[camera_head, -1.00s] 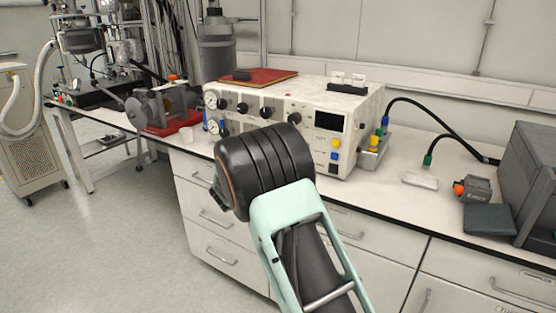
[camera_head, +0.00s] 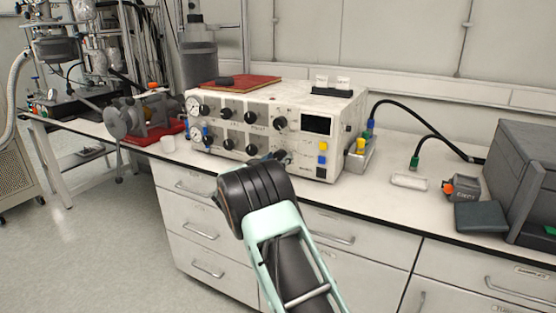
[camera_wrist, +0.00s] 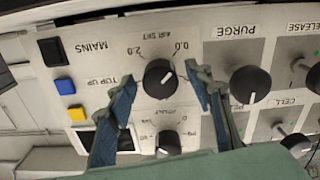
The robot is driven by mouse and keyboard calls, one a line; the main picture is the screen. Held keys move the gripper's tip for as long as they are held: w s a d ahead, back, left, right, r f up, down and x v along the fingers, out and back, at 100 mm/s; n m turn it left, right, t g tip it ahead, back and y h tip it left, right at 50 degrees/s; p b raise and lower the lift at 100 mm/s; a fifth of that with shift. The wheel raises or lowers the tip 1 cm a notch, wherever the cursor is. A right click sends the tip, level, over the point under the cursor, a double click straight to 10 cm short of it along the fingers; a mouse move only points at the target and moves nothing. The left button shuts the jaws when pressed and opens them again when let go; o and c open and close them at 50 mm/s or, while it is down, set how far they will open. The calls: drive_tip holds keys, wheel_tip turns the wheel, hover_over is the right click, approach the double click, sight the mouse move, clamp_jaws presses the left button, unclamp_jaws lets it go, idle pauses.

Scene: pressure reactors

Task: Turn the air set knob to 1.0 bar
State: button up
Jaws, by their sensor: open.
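The air set knob (camera_wrist: 160,78) is round and black, on the white control panel (camera_wrist: 150,30), which appears upside down in the wrist view. A white mark shows on the knob; I cannot read its exact setting. The printed scale has 0.0 and 2.0 on either side of the "AIR SET" label. My gripper (camera_wrist: 160,87) is open, with one blue-grey finger on each side of the knob; contact is not visible. In the head view, the control unit (camera_head: 270,105) stands on the bench and my wrist hides most of the gripper at its lower right front.
The purge knob (camera_wrist: 250,84) is close to the right finger in the wrist view, and another knob (camera_wrist: 168,143) is just below. The mains buttons (camera_wrist: 64,86) are at left.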

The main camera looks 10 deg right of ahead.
drive_tip(key=shift+w+d, duration=0.15)
drive_tip(key=shift+w, duration=0.15)
drive_tip(key=shift+c, duration=0.6)
drive_tip(key=c, duration=1)
drive_tip(key=shift+m, duration=0.3)
